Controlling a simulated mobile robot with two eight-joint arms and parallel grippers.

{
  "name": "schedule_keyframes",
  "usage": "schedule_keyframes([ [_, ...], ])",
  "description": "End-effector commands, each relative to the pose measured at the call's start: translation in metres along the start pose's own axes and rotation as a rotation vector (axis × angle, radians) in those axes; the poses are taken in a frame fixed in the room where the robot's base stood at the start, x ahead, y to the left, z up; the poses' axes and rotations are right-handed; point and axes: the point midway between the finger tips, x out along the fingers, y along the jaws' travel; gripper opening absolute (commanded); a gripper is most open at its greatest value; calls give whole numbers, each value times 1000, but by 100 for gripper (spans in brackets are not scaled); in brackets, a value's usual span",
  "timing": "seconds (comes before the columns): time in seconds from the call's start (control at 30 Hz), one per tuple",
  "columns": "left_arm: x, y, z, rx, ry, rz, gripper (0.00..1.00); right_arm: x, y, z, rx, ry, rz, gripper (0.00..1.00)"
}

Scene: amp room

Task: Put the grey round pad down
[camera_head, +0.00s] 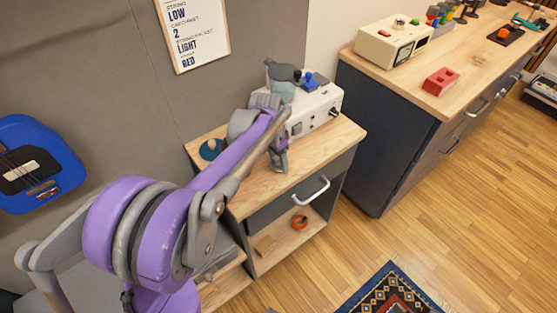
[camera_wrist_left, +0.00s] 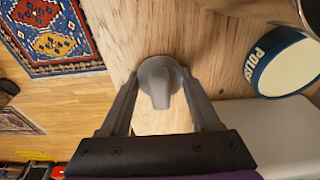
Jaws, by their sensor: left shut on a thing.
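The grey round pad (camera_wrist_left: 159,77) shows in the left wrist view between the fingertips of my left gripper (camera_wrist_left: 160,88). My left gripper is shut on it, over the light wooden top of a small cabinet. Whether the pad touches the wood I cannot tell. In the head view my left gripper (camera_head: 280,163) points down over the cabinet top (camera_head: 258,188), in front of a white box with knobs (camera_head: 318,110). The pad cannot be made out there. My right gripper is not in view.
A blue-rimmed polish tin (camera_wrist_left: 283,62) lies on the cabinet top; it also shows in the head view (camera_head: 210,149). An orange round thing (camera_head: 299,222) sits on the shelf below. A workbench with a red block (camera_head: 441,81) stands at right. The cabinet's front top is bare.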

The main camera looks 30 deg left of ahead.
Motion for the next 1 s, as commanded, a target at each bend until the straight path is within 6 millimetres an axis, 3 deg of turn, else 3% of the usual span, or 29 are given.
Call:
schedule_keyframes([
  [0.67,14,1,3,-1,-4,3,2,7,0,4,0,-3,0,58],
  [0.7,14,1,3,-1,-5,3,65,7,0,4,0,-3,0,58],
  [0.87,15,2,3,-1,-6,4,93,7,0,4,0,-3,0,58],
  [1.0,7,2,1,0,-5,4,93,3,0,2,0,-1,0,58],
])
